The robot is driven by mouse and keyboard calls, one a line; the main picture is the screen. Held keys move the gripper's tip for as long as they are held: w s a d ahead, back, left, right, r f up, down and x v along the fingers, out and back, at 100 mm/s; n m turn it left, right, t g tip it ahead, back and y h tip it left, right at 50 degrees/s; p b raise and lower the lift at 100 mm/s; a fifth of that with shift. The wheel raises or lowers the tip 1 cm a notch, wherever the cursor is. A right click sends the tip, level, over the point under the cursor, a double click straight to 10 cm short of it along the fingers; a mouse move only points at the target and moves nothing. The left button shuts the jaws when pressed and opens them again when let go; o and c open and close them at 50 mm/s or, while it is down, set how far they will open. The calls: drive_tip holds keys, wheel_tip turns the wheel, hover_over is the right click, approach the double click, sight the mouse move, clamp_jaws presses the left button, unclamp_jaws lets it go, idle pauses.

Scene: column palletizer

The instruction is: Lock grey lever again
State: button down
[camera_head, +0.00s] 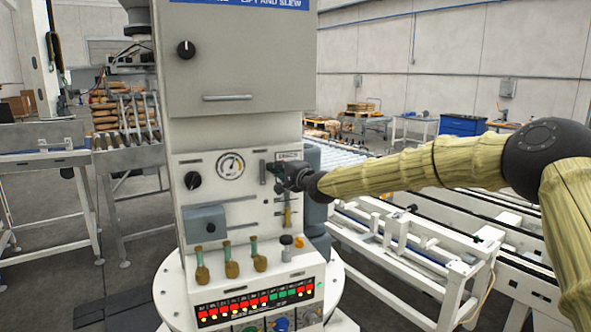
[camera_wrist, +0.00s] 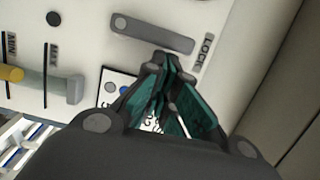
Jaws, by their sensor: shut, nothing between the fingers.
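The grey lever (camera_wrist: 150,32) is a flat bar on the pale panel in the wrist view. It lies nearly level, tilted slightly down to the right, with its right end beside the word LOCK. My gripper (camera_wrist: 166,62) is shut and empty, its teal-padded fingertips just below the lever's right end. I cannot tell whether they touch it. In the head view my gripper (camera_head: 274,172) is at the right side of the control panel, and I cannot make out the lever clearly there.
In the wrist view a second grey handle (camera_wrist: 55,88) and a yellow handle (camera_wrist: 10,74) sit in slots at left. In the head view, a gauge (camera_head: 230,166), a grey box (camera_head: 204,222) and several wooden-ended levers (camera_head: 231,262) are on the cabinet. Roller conveyors (camera_head: 420,240) stand at right.

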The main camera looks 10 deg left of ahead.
drive_tip(key=shift+d, duration=0.1)
idle(0.7)
drive_tip(key=s+d+b, duration=0.2)
drive_tip(key=s+d, duration=0.3)
drive_tip(key=d, duration=0.5)
drive_tip(key=shift+d, duration=0.15)
idle(0.3)
